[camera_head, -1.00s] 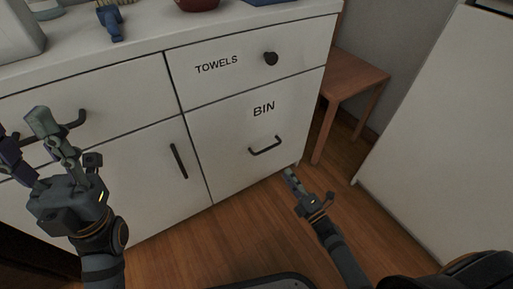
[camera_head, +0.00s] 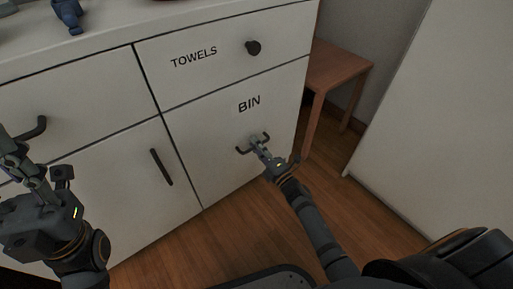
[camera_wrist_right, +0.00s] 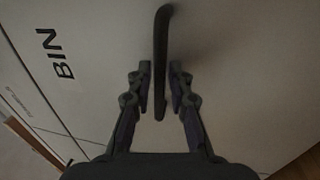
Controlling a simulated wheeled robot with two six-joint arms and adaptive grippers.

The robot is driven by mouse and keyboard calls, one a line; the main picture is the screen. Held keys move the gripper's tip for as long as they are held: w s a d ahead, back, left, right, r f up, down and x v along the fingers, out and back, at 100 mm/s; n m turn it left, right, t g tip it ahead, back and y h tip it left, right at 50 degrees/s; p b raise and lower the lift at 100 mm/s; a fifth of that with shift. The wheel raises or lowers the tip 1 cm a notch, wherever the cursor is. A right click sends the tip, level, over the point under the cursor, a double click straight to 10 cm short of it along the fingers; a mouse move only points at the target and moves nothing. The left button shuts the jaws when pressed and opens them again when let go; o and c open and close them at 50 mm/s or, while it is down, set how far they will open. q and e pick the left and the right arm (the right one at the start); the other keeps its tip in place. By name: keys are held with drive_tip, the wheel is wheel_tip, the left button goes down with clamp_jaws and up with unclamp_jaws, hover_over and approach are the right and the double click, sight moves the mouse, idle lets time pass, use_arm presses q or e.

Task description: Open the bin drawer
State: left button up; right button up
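The white bin drawer (camera_head: 213,128), marked BIN, is closed and flush with the cabinet front. Its dark bar handle (camera_head: 241,150) sits low on the drawer face. My right gripper (camera_head: 257,144) is at the handle. In the right wrist view the handle (camera_wrist_right: 161,60) runs between the two fingers of my right gripper (camera_wrist_right: 160,92), with a gap on each side, so the fingers are open around it. My left gripper (camera_head: 10,155) is at the left edge, in front of the left drawer and its handle; its fingertips are partly cut off.
A cabinet door with a vertical handle (camera_head: 161,167) is to the left. A small wooden table (camera_head: 338,70) stands right of the cabinet. Wooden floor (camera_head: 240,235) lies clear in front.

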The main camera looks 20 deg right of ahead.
drive_tip(key=shift+w, duration=0.1)
clamp_jaws()
idle(0.5)
